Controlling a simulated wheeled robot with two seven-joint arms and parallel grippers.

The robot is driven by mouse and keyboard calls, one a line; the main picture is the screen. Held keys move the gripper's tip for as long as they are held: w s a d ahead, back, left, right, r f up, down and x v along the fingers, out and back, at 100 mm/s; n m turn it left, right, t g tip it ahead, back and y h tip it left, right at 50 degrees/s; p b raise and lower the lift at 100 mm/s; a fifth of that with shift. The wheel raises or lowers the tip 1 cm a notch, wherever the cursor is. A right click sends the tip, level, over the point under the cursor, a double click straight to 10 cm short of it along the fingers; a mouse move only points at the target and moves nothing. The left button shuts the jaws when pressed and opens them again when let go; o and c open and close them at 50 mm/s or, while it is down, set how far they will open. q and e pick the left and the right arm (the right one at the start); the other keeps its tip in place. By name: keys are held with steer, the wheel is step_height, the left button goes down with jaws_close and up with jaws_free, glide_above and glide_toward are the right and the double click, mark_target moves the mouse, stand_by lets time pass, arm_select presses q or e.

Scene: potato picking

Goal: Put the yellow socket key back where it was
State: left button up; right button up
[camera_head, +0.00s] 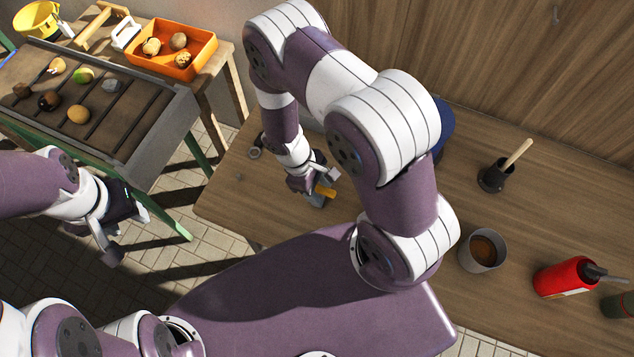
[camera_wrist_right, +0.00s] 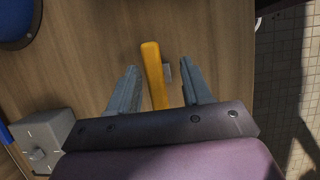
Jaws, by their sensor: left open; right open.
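The yellow socket key (camera_head: 327,191) lies on the wooden worktop near its front edge. In the right wrist view its yellow bar (camera_wrist_right: 151,66) runs between the two fingers of my right gripper (camera_wrist_right: 160,72). These fingers are open, with a gap on both sides of the bar. A small grey piece (camera_wrist_right: 168,72) sits just right of the bar; I cannot tell whether it belongs to the key. The bar's lower end is hidden by the gripper body. My left gripper (camera_head: 128,228) is open and empty over the floor, in front of the sorting table.
A grey box with a knob (camera_wrist_right: 42,142) and a blue object (camera_wrist_right: 16,24) are left in the wrist view. The sorting table (camera_head: 150,140) and orange crate (camera_head: 178,68) are left.

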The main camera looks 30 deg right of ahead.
steer(key=shift+w+a+r+b, duration=0.1)
steer(key=shift+w+r+b, duration=0.25)
steer(key=shift+r, duration=0.15)
steer(key=b+v, duration=0.2)
steer(key=v, duration=0.9)
steer(key=s+d+r+m+t+y, duration=0.2)
steer(key=s+d+r+m+t, duration=0.1)
steer(key=r+m, duration=0.4)
step_height(320, 180, up, 2)
steer(key=shift+r+m+t+y, duration=0.2)
steer(key=shift+m+t+y, duration=0.2)
steer(key=shift+t, duration=0.5)
steer(key=shift+d, duration=0.1)
